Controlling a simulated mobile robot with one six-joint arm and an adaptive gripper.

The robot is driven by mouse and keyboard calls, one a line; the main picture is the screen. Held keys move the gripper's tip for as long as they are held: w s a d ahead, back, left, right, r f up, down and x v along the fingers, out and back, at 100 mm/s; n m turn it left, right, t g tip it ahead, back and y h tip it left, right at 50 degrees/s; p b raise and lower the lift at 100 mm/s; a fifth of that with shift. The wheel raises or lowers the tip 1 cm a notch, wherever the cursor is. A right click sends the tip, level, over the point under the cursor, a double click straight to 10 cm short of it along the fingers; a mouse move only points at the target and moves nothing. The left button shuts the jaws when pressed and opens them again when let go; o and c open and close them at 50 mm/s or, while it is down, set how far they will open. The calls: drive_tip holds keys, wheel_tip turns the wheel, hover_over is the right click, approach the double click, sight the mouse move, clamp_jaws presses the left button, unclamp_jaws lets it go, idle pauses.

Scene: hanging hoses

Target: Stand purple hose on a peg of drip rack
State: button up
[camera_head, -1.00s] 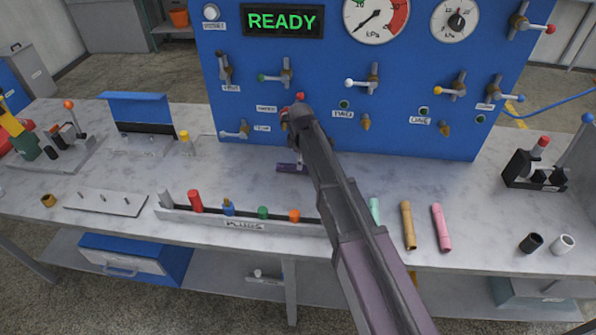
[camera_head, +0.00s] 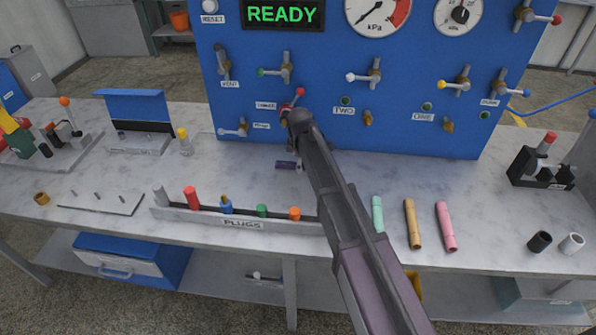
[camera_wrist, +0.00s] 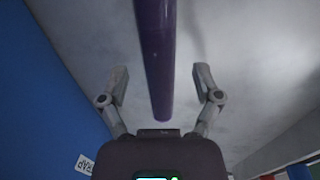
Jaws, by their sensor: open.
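The purple hose (camera_head: 287,165) shows as a short stretch on the bench just left of my arm, which hides the rest. In the wrist view the purple hose (camera_wrist: 154,55) runs down from the top edge and ends near my palm, between the fingers. My gripper (camera_wrist: 159,76) is open, one finger on each side of the hose, with gaps on both sides. My arm covers the gripper in the head view. The drip rack (camera_head: 125,206) is a pale flat plate with several short upright pegs at the left front of the bench; its pegs look bare.
A plug rack (camera_head: 174,214) with several coloured plugs stands between the drip rack and my arm. Green (camera_head: 377,213), tan (camera_head: 412,224) and pink (camera_head: 446,227) hoses lie right of my arm. The blue panel (camera_head: 400,135) with valves rises behind.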

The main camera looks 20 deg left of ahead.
drive_tip(key=shift+w+f+b, duration=0.1)
drive_tip(key=shift+f+b, duration=0.25)
drive_tip(key=shift+f, duration=0.3)
clamp_jaws()
